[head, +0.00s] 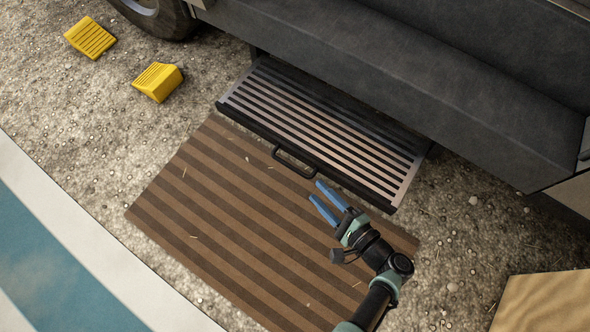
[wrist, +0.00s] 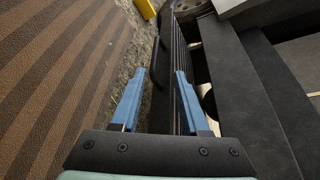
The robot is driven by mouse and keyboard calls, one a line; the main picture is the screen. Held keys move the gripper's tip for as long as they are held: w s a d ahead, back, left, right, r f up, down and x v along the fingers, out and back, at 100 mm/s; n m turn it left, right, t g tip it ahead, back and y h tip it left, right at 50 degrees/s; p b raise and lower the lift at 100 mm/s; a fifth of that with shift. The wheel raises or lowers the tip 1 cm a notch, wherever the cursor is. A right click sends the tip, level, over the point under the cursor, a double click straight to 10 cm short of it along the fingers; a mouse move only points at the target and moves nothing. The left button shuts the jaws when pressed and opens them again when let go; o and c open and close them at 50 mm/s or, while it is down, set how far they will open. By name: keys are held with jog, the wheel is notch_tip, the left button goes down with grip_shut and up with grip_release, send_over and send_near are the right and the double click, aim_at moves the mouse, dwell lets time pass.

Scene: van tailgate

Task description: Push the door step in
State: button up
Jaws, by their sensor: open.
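The door step (head: 325,130) is a slatted metal tread with a dark frame, sticking out from under the van's grey sill. A black bar handle (head: 293,162) is on its front edge. My gripper (head: 318,195) has blue fingers and is open and empty, in front of the step's right half and to the right of the handle. In the wrist view, my gripper (wrist: 157,80) has its fingers apart, pointing along the step's front. The handle also shows there as a dark bar (wrist: 161,62) ahead, between the fingertips. I cannot tell whether a finger touches the step.
A brown striped mat (head: 215,215) lies on gravel before the step. Two yellow wheel chocks (head: 158,81) lie near the van's wheel (head: 160,15). The van's sill (head: 400,85) overhangs the step. A wooden surface (head: 545,302) is at bottom right, a blue-white one (head: 60,265) at left.

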aim_at(290, 166)
jog(key=b+x, duration=0.1)
jog(key=x, duration=0.3)
jog(key=b+x, duration=0.2)
jog(key=x, duration=0.1)
jog(key=f+b+x, duration=0.1)
jog(key=x, duration=0.3)
jog(key=shift+a+f+b, duration=0.1)
jog(key=shift+a+b, duration=0.2)
jog(key=shift+w+a, duration=0.3)
jog(key=shift+w, duration=0.2)
grip_shut()
dwell(0.6)
